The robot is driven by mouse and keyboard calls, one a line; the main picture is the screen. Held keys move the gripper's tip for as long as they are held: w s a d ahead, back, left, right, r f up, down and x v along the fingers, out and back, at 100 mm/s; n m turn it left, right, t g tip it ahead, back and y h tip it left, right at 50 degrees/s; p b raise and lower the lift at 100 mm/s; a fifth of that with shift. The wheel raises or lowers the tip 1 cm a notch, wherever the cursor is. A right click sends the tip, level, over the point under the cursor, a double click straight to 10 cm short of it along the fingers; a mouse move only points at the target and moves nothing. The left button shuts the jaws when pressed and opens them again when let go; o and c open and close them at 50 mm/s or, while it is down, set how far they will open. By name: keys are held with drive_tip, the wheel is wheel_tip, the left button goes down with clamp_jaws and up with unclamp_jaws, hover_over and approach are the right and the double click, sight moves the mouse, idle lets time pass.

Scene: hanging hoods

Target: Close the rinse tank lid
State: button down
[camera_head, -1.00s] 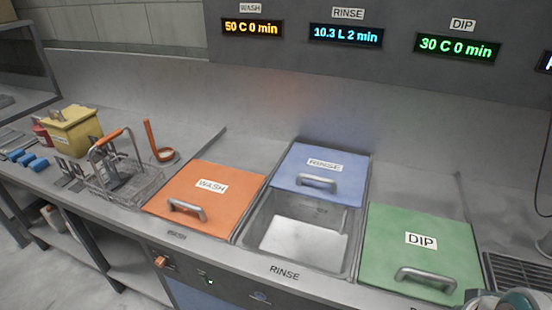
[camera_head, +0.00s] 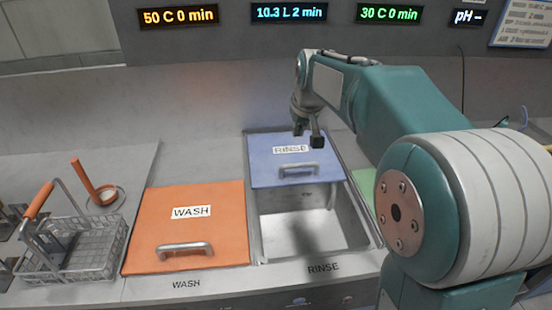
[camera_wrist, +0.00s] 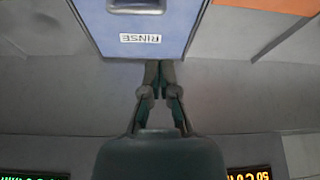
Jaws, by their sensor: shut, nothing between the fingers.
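The blue rinse lid (camera_head: 270,174) sits over the back part of the rinse tank (camera_head: 310,222), and the front part of the tank is uncovered. The lid has a grey handle (camera_head: 298,170) near its front edge and a RINSE label (camera_head: 291,149). My gripper (camera_head: 308,142) is shut and empty near the back of the lid in the head view. In the wrist view my gripper (camera_wrist: 159,66) points at the back edge of the lid (camera_wrist: 150,22), seen upside down. I cannot tell whether the fingertips touch the lid.
The orange wash lid (camera_head: 183,232) covers the tank to the left. A green lid (camera_head: 364,188) on the right is mostly hidden by my arm. A wire basket (camera_head: 75,245) and an orange-handled tool (camera_head: 92,184) stand at the left. The wall panel (camera_head: 226,40) rises behind the counter.

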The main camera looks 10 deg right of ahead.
drive_tip(key=w+a+f, duration=0.2)
drive_tip(key=w+f, duration=0.8)
drive_tip(key=w, duration=0.4)
hover_over(276, 169)
drive_tip(key=w, duration=0.1)
drive_tip(key=shift+n+g, duration=0.3)
drive_tip(key=shift+n, duration=0.1)
wheel_tip(276, 169, down, 10)
drive_tip(key=shift+w+r, duration=0.1)
drive_tip(key=shift+w, duration=0.05)
drive_tip(key=shift+s, duration=0.7)
drive_tip(key=shift+s+d+f, duration=0.15)
drive_tip(key=shift+s+d, duration=0.05)
drive_tip(key=shift+s, duration=0.45)
drive_tip(key=shift+s+d+f, duration=0.1)
drive_tip(key=shift+s+d, duration=0.1)
drive_tip(key=shift+s, duration=0.4)
drive_tip(key=shift+s+a, duration=0.1)
drive_tip(key=shift+s, duration=0.05)
